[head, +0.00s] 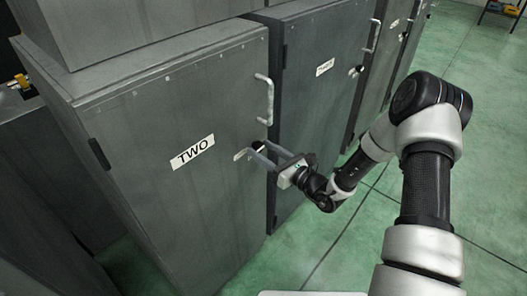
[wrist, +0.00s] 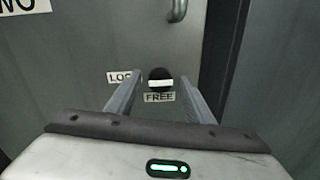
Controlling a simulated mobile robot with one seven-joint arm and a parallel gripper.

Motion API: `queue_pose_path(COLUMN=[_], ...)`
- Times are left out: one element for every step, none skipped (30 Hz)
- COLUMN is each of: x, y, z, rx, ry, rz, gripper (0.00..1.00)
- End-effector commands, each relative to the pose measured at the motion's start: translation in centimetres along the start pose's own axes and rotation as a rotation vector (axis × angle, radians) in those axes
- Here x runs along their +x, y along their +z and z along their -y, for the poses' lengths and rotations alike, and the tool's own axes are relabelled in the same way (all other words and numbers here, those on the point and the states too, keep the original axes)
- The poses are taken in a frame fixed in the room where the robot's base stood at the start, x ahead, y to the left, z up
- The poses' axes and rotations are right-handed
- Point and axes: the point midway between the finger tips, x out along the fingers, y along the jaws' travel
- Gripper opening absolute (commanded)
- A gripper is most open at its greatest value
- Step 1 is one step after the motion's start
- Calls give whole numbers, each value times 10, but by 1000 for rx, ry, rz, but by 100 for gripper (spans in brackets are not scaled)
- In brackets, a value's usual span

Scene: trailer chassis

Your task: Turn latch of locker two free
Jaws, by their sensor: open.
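Locker two (head: 200,180) is a grey metal cabinet with a white label TWO (head: 192,152) on its shut door. Its latch (wrist: 160,79) is a round black knob with a white bar lying level across it. The label FREE (wrist: 159,97) sits just below the knob, and a partly hidden label beginning LO (wrist: 119,77) sits to its left. The latch also shows in the head view (head: 258,147). My gripper (wrist: 160,85) is open and empty, its fingers on either side of the latch in the wrist view. I cannot tell whether they touch it.
A vertical bar handle (head: 265,98) is on the door above the latch. Locker three (head: 318,110) stands close on the right with its own handle and latch. More lockers follow beyond it. Green floor (head: 340,240) is open at the right.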

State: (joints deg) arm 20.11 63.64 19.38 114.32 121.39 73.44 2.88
Motion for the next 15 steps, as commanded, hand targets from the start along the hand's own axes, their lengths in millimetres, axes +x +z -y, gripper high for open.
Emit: queue_pose_path(x=[0,0,0,0,0,0,0,0,0,0,0,0,0,0,0], y=[0,0,0,0,0,0,0,0,0,0,0,0,0,0,0], z=[0,0,0,0,0,0,0,0,0,0,0,0,0,0,0], rx=[0,0,0,0,0,0,0,0,0,0,0,0,0,0,2], ry=[0,0,0,0,0,0,0,1,1,1,1,1,1,1,0], rz=[0,0,0,0,0,0,0,0,0,0,0,0,0,0,0], gripper=[48,48,48,48,46,39,34,29,23,18,12,7,7,7,7])
